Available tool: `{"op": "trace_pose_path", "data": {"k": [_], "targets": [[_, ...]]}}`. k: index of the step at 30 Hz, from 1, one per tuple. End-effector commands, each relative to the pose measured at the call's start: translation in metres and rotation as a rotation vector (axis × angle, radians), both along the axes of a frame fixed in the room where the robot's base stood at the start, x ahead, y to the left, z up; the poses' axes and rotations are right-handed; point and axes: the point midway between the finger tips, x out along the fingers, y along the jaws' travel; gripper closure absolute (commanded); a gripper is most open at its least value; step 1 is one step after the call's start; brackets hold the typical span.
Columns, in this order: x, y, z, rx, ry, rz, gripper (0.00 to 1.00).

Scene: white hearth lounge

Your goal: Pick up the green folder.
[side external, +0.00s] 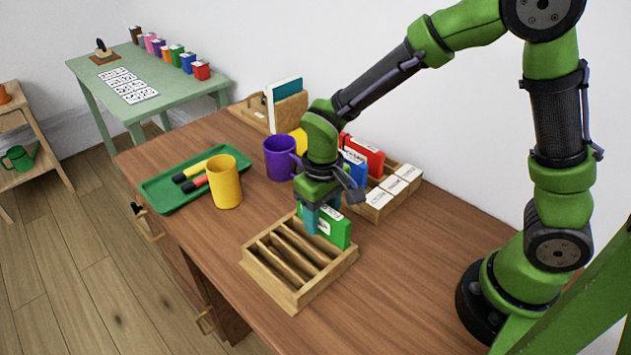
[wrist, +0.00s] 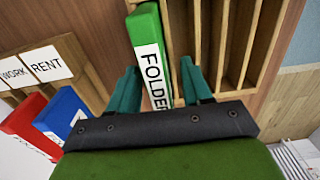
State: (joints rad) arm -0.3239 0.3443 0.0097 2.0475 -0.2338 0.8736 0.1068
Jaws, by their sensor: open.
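The green folder (side external: 336,231) stands upright at the back end of a slotted wooden rack (side external: 289,297) on the brown desk. In the wrist view the green folder (wrist: 146,28) shows a white label reading "FOLDER". My gripper (side external: 322,212) is open, pointing down over the folder's near part. In the wrist view the teal fingers of my gripper (wrist: 160,85) lie on either side of the folder, with visible gaps.
A yellow mug (side external: 226,183) and a purple mug (side external: 279,159) stand left of my gripper, near a green tray (side external: 160,197) with markers. Behind are blue (side external: 353,168) and red (side external: 367,157) folders and a wooden box of labelled cards (side external: 377,206). The front right desk is clear.

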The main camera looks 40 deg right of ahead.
Motion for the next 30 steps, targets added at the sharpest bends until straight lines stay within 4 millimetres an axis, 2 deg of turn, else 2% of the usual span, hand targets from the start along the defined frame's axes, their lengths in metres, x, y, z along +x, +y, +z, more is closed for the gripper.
{"op": "trace_pose_path", "data": {"k": [3,10,18,20,30], "targets": [[-0.0003,-0.0004,-0.0099,-0.001,0.001,0.001,0.51],[-0.0001,-0.0004,-0.0109,0.000,0.000,0.000,0.51],[0.0000,-0.0003,-0.0105,0.000,-0.001,0.000,0.92],[0.0001,-0.0003,-0.0105,0.000,-0.001,0.000,1.00],[0.0009,0.0000,-0.0047,0.001,-0.004,0.000,1.00]]}}
